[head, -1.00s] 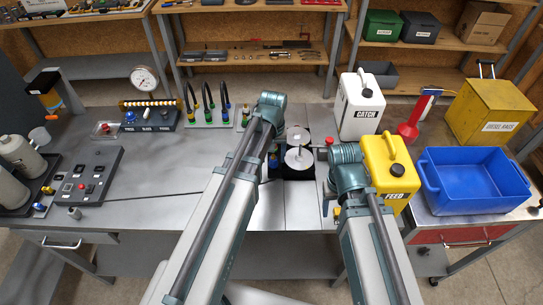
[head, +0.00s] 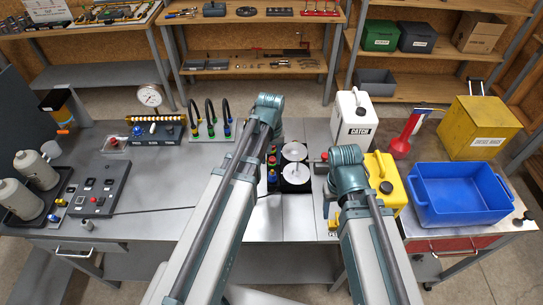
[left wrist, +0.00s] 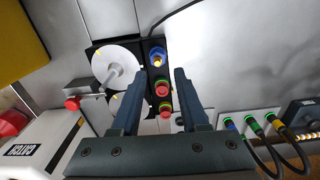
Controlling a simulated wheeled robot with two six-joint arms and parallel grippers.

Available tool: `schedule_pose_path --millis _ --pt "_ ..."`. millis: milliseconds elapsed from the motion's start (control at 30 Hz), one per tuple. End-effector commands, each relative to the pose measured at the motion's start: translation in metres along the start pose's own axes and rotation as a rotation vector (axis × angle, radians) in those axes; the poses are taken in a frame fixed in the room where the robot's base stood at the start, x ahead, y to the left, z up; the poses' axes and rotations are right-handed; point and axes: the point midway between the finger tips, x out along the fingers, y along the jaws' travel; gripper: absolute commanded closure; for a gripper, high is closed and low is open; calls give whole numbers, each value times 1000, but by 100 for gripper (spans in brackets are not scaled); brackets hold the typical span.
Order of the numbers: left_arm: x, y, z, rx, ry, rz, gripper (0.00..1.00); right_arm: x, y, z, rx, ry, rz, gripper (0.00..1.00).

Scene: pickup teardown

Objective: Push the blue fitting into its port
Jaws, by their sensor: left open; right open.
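The blue fitting (left wrist: 157,57) has a pale centre and stands in a dark block, nearest me in a row with two red-and-green fittings (left wrist: 162,88). I cannot tell how deep it sits. The row also shows in the head view, the blue one (head: 272,183) beside the white discs. My left gripper (left wrist: 164,73) is open and empty above the row, its fingers apart on either side. In the head view its jaws are largely hidden by the arm. My right gripper (head: 329,204) is mostly hidden behind its own arm, by the yellow FEED jug (head: 386,190).
Hoses with coloured ends (head: 211,132) stand behind left, and a white CATCH jug (head: 354,118) behind right. A blue bin (head: 460,218) is at the right. The grey bench front left of centre is clear.

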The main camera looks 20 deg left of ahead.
Motion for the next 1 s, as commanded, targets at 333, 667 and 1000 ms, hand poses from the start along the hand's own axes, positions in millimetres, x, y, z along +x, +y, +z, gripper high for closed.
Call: schedule_pose_path --millis 333,667,1000 --pt "-15 4 -1 756 -3 -1 100 -15 1 1 6 0 -1 40" --pt "-24 7 -1 1406 -5 0 100 -24 2 1 10 0 -2 40" --pt "-24 7 -1 1534 -5 0 100 -24 2 1 11 0 -2 40"
